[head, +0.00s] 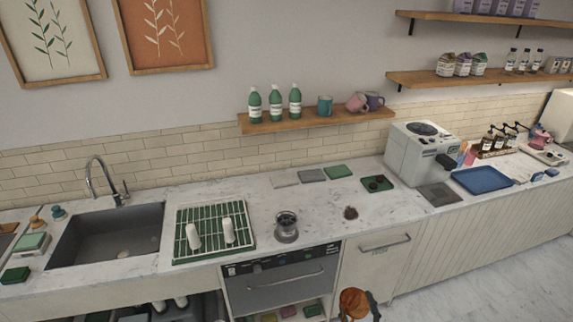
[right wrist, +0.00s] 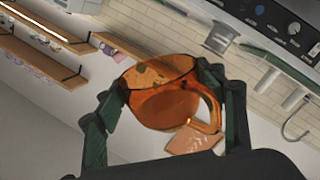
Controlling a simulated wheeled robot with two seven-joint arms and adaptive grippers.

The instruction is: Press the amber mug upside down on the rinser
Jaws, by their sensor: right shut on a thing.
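The amber mug (head: 352,303) is clear orange glass, at the bottom edge of the head view, in front of the counter. My right gripper (head: 360,308) is shut on it. In the right wrist view the mug (right wrist: 165,95) sits between the dark green fingers (right wrist: 165,105), with its handle toward the right finger. My left gripper is not in view.
A wall shelf (head: 315,119) holds bottles and mugs. Counter right of the device is mostly clear.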

